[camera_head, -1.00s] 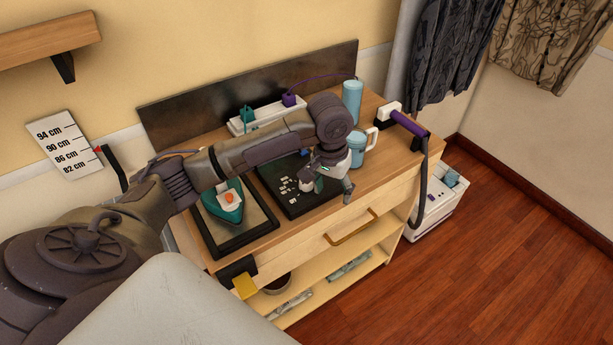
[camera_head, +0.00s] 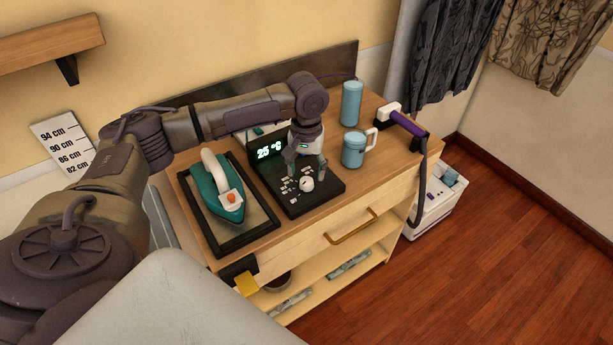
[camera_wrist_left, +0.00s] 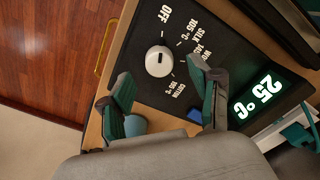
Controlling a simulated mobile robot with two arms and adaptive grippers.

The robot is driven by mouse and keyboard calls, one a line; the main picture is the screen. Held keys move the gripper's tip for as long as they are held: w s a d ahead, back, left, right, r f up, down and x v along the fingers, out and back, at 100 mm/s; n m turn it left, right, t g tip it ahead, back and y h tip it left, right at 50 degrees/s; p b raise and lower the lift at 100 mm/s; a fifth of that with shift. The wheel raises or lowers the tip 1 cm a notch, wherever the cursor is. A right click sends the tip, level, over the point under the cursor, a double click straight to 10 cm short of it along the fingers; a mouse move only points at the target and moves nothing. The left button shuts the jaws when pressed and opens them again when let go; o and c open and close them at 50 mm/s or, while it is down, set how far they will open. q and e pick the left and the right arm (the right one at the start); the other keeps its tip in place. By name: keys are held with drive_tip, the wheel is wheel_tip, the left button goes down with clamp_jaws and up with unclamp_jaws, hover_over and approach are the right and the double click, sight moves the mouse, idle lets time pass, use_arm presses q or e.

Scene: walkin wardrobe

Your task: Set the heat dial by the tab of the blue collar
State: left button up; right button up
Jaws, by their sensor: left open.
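The heat dial (camera_head: 307,184) is a white round knob on a black panel (camera_head: 325,194). The panel's lit display (camera_head: 269,149) reads 25 °C. In the left wrist view the dial (camera_wrist_left: 159,61) has labels around it, including OFF, SILK and COTTON. My left gripper (camera_head: 305,169) is open and points down just behind and above the dial. In the wrist view its fingertips (camera_wrist_left: 158,75) are spread, with the dial beyond them; I see no grip on it. A small blue patch (camera_wrist_left: 195,115) shows beside one finger; I cannot tell what it is. No blue collar is clearly visible.
A teal iron (camera_head: 222,190) rests on a black-framed pad left of the panel. A blue mug (camera_head: 354,152) and blue canister (camera_head: 351,104) stand right of the gripper. A purple-handled tool (camera_head: 408,124) lies at the cabinet's right end. Dark garments (camera_head: 440,50) hang beyond.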

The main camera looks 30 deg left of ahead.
sight(307, 180)
use_arm(q)
drive_tip(key=shift+f, duration=1.8)
drive_tip(key=c, duration=1.1)
drive_tip(key=shift+r+m+p, duration=0.2)
drive_tip(key=shift+m+p, duration=0.2)
drive_tip(key=shift+p, duration=0.45)
drive_tip(key=shift+c, duration=0.2)
drive_tip(key=m+p, duration=0.3)
drive_tip(key=p, duration=0.1)
drive_tip(key=shift+m, duration=0.4)
drive_tip(key=m+p, duration=0.2)
drive_tip(key=shift+m, duration=0.4)
drive_tip(key=shift+f+m+p, duration=0.1)
drive_tip(key=shift+m+p, duration=0.45)
drive_tip(key=shift+m, duration=0.15)
